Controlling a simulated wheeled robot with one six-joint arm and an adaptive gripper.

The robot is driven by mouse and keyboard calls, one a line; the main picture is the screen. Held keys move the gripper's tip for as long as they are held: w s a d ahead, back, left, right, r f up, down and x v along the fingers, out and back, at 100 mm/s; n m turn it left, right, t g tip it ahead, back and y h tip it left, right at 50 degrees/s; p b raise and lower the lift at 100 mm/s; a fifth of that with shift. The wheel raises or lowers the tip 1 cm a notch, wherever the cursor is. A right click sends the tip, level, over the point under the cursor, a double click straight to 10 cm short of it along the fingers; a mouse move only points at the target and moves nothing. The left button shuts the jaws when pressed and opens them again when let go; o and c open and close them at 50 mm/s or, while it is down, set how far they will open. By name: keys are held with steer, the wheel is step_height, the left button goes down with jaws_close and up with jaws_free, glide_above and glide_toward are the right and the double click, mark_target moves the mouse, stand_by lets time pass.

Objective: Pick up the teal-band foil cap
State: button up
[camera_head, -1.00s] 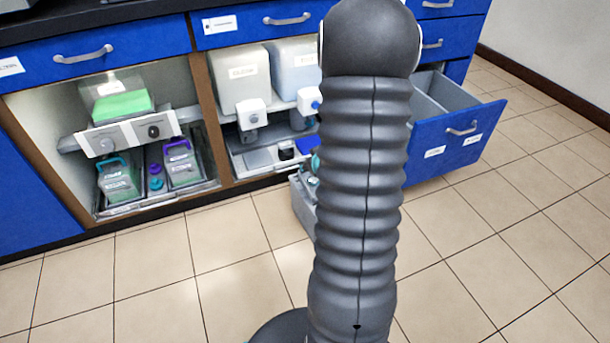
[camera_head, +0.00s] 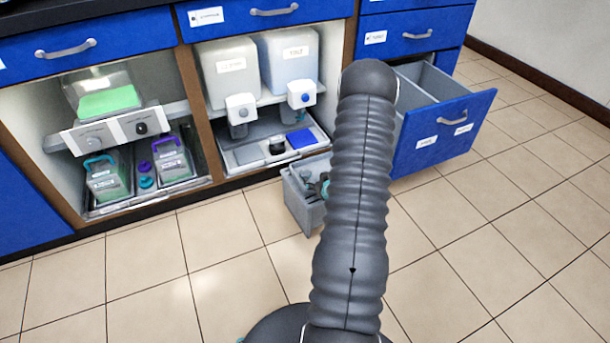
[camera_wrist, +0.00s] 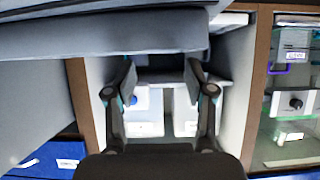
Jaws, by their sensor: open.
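I cannot make out the teal-band foil cap for certain. Small round purple and teal items (camera_head: 146,182) sit between the two bottles in the left bay in the head view. Some teal items (camera_head: 325,187) also show in a grey bin (camera_head: 303,210) on the floor, partly hidden by my arm. My gripper (camera_wrist: 161,85) is open and empty in the wrist view, its fingers spread in front of the cabinet bay.
Two large containers (camera_head: 228,85) with white taps stand on the middle bay's shelf above a grey tray (camera_head: 235,160). An open blue drawer (camera_head: 440,135) juts out at right. A large grey surface (camera_wrist: 110,35) fills the wrist view's upper left. Tiled floor lies clear in front.

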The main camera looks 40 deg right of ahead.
mark_target(307, 175)
steer(key=shift+x, duration=3.75)
steer(key=c, duration=0.5)
